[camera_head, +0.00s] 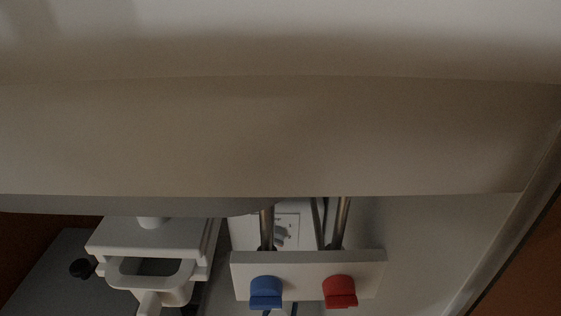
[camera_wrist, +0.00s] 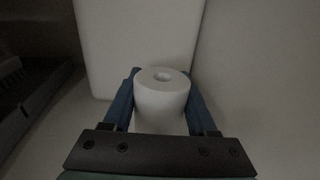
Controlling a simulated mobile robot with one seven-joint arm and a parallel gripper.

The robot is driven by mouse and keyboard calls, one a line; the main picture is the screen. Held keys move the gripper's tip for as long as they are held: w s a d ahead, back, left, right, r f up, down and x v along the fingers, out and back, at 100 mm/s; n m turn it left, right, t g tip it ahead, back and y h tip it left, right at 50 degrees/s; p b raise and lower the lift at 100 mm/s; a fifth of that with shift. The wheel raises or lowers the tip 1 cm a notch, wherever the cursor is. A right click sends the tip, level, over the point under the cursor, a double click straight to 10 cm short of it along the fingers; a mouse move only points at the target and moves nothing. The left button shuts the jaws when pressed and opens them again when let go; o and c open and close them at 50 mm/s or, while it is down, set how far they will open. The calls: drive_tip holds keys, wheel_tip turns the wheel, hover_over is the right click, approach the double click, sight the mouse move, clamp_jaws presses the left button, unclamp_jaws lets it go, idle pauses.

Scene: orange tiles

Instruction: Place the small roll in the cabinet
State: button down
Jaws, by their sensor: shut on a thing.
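A small white roll (camera_wrist: 162,97) with a hole in its top end stands upright between the two blue-sided fingers of my gripper (camera_wrist: 162,84) in the wrist view. The gripper is shut on the roll from both sides. The roll's lower part is hidden behind the dark gripper bar. Neither the roll nor my gripper shows in the camera_head view. I cannot make out the cabinet for certain in either view.
A tall white block (camera_wrist: 137,40) stands close behind the roll. A dark slatted thing (camera_wrist: 25,95) lies at the left. The camera_head view shows a broad pale surface (camera_head: 280,135) overhead, with a blue knob (camera_head: 266,292) and a red knob (camera_head: 340,291) below pipes.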

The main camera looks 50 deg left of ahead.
drive_tip(key=shift+c, duration=1)
unclamp_jaws()
drive_tip(key=shift+f, duration=0.1)
drive_tip(key=shift+r+p, duration=0.3)
drive_tip(key=shift+p, duration=0.1)
drive_tip(key=p+v, duration=0.4)
drive_tip(key=v, duration=0.8)
drive_tip(key=shift+f+p, duration=0.15)
drive_tip(key=shift+p, duration=0.2)
